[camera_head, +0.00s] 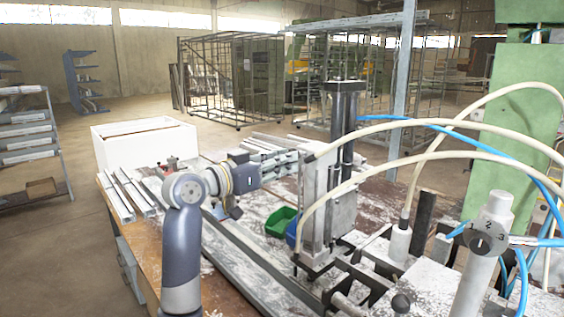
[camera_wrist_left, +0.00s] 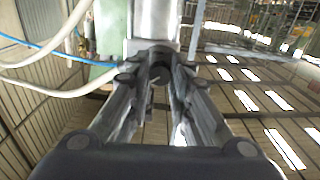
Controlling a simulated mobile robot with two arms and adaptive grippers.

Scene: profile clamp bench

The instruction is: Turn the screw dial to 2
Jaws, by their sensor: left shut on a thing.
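The screw dial (camera_head: 484,236) is a grey round face marked 1, 2 and 3 on an upright light-grey post at the right front. A dark round spot sits on its face; I cannot tell which number is set. My left gripper (camera_head: 294,165) is far to the left of the dial, at the upright grey clamp unit (camera_head: 317,205). In the left wrist view, my left gripper (camera_wrist_left: 160,75) has its fingers closed in on a small dark part (camera_wrist_left: 158,57) below a pale metal block (camera_wrist_left: 153,22). The fingers partly hide what they hold. My right gripper is not in view.
Green (camera_head: 281,222) and blue bins stand beside the clamp unit. A long metal profile (camera_head: 255,262) crosses the bench front. A white box (camera_head: 143,142) is behind left.

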